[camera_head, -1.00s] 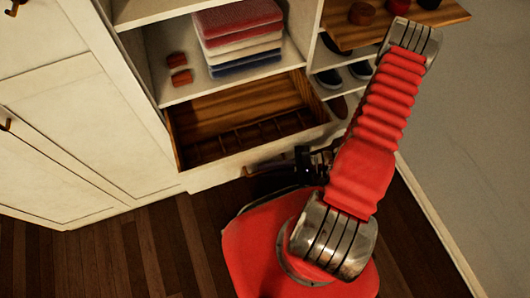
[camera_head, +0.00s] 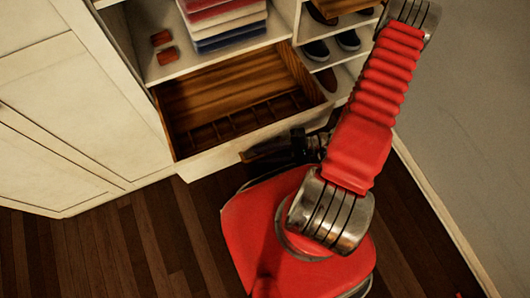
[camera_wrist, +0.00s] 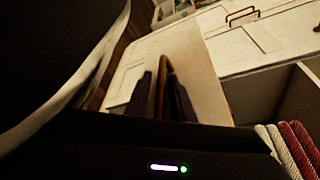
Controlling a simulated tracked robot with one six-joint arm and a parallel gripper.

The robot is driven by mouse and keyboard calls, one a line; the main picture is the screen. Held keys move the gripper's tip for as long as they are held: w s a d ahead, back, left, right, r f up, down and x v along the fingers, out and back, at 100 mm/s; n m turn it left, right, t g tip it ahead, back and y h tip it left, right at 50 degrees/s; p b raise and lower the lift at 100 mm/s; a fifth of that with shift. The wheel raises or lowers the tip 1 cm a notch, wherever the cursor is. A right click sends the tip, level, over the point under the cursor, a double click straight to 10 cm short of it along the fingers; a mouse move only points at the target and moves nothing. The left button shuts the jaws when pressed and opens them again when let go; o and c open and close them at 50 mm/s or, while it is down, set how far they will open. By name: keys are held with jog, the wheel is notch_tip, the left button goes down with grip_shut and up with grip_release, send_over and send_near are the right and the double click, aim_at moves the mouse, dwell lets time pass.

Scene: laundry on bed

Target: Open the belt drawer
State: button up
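The belt drawer (camera_head: 250,142) stands pulled out below a shelf in the head view. Its wooden inside with small dividers shows, and its pale front faces me. My gripper (camera_head: 262,150) is at the outer side of the drawer front, partly hidden by my red arm. In the wrist view my gripper's two dark fingers (camera_wrist: 160,92) stand on either side of the thin brown drawer handle (camera_wrist: 165,70). The gripper looks shut on the handle, though the contact is dark and hard to see.
Shoes (camera_head: 332,48) stand in cubbies to the right. Pale cabinet doors (camera_head: 75,95) are at left. Dark wooden floor (camera_head: 130,250) lies clear in front.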

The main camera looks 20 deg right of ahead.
jog(key=shift+o, duration=0.7)
jog(key=shift+r, duration=0.1)
jog(key=shift+d+r, duration=0.1)
jog(key=shift+d, duration=0.3)
jog(key=v, duration=1.3)
jog(key=shift+s, duration=0.15)
